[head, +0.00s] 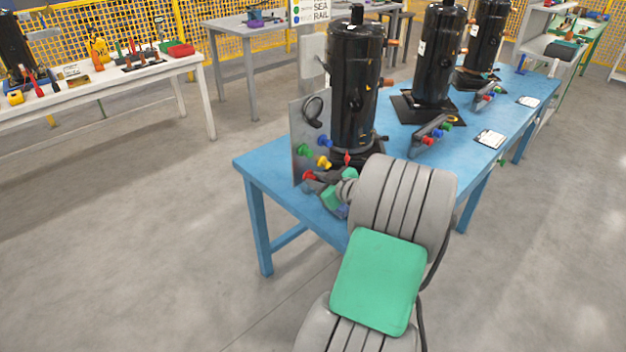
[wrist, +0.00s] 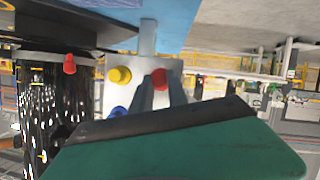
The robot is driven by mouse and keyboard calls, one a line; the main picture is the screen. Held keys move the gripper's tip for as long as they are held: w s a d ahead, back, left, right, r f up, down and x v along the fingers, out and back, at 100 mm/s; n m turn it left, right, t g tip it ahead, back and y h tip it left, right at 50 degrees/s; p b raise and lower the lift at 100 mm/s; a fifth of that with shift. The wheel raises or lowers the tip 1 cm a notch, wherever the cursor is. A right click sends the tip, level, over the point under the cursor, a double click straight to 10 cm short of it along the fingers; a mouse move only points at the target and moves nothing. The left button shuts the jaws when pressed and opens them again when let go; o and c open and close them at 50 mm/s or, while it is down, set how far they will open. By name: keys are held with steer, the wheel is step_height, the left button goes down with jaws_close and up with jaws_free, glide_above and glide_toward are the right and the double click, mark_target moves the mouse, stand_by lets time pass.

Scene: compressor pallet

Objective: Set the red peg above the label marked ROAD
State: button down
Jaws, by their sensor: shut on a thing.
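The red peg (head: 308,176) is at the lower part of a grey upright panel (head: 299,125) at the near left corner of the blue table. My gripper (head: 318,177) reaches it from the right and is shut on it. In the wrist view the red peg (wrist: 160,77) shows between the two grey fingers (wrist: 161,88), in front of the panel. I cannot tell whether it is still seated in the panel. Green (head: 304,150), blue (head: 325,141) and yellow (head: 324,162) pegs stick out above it. No label reading ROAD is legible.
A black compressor (head: 354,90) stands right beside the panel, with a red fitting (head: 347,158) low on it. More compressors (head: 437,60) stand farther along the blue table (head: 262,160). The floor at left is clear.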

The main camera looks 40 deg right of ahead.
steer(key=shift+s+b, duration=0.65)
steer(key=shift+s, duration=1.4)
steer(key=shift+w, duration=0.1)
